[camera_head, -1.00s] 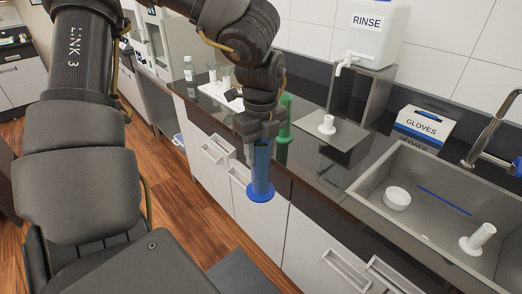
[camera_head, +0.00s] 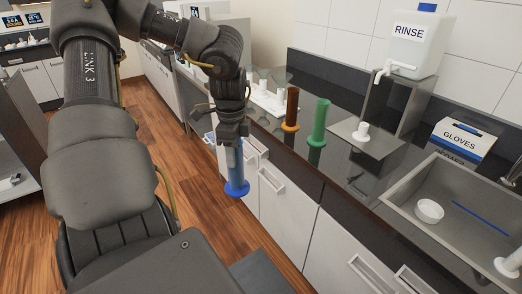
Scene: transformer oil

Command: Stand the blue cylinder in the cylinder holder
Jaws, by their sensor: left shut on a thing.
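The blue cylinder (camera_head: 236,172) hangs upright, its round blue base (camera_head: 237,189) downward. My left gripper (camera_head: 234,140) is shut on its upper part and holds it in front of the counter, over the floor and drawer fronts. A white holder (camera_head: 268,99) with several short upright posts stands on the counter behind the gripper, partly hidden by my arm; it looks like the cylinder holder. My right gripper is not in view.
A brown cylinder (camera_head: 291,108) and a green cylinder (camera_head: 319,121) stand on the dark counter (camera_head: 342,160). A white peg (camera_head: 362,130) stands on a plate below the RINSE tank (camera_head: 414,42). The glove box (camera_head: 461,142) and sink (camera_head: 405,190) are at right.

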